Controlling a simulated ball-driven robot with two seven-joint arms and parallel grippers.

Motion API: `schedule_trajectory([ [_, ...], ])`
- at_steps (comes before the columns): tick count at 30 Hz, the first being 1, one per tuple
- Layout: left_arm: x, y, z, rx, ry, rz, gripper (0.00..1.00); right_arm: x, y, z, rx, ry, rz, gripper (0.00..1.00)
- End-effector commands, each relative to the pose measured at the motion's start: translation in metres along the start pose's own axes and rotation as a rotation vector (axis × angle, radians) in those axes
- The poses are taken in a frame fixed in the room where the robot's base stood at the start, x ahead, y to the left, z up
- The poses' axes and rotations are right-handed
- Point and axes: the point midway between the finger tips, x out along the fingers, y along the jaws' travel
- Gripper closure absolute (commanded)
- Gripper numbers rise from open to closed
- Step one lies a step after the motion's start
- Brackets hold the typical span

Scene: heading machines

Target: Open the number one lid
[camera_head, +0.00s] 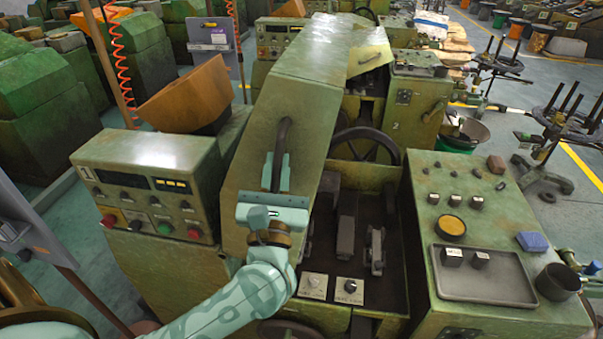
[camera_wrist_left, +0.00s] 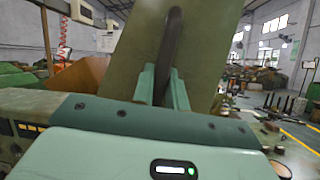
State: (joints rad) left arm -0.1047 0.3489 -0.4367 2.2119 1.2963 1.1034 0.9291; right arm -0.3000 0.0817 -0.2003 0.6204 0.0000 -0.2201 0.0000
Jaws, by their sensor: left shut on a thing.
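The lid (camera_head: 305,72) is a long green sloping cover on the near machine, beside the control box marked 1 (camera_head: 150,185). It stands tilted, and the machine's dark inside (camera_head: 350,225) shows to its right. A dark curved handle (camera_head: 283,140) is on the lid's face. My left gripper (camera_head: 276,172) is shut on the lower part of this handle. The left wrist view shows the two teal fingers (camera_wrist_left: 163,88) on either side of the handle (camera_wrist_left: 172,40), with the lid (camera_wrist_left: 205,45) behind. My right gripper is not in view.
A green side cabinet (camera_head: 500,230) at the right carries a grey tray (camera_head: 482,287) and small loose parts. An orange hopper (camera_head: 187,95) stands behind the control box. Another machine marked 2 (camera_head: 400,120) stands behind.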

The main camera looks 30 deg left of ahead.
Motion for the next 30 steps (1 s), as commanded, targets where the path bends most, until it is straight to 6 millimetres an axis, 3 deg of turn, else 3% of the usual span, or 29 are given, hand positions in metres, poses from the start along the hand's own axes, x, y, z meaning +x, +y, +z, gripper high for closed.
schedule_trajectory([
  [6, 0.0026, 0.01, 0.001, -0.024, 0.008, 0.01, 1.0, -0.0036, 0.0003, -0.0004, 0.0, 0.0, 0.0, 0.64],
  [17, 0.0023, 0.0102, -0.0003, -0.024, 0.01, 0.01, 1.0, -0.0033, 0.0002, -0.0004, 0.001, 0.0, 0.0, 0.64],
  [18, 0.0022, 0.0101, -0.0003, -0.024, 0.01, 0.01, 0.75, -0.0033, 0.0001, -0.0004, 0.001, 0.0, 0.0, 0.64],
  [19, 0.0022, 0.0101, -0.0003, -0.024, 0.01, 0.01, 0.66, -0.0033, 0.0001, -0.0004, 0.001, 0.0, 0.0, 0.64],
  [30, 0.0013, 0.0084, -0.0014, -0.024, 0.009, 0.01, 0.64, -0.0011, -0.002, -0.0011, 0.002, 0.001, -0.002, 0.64],
])
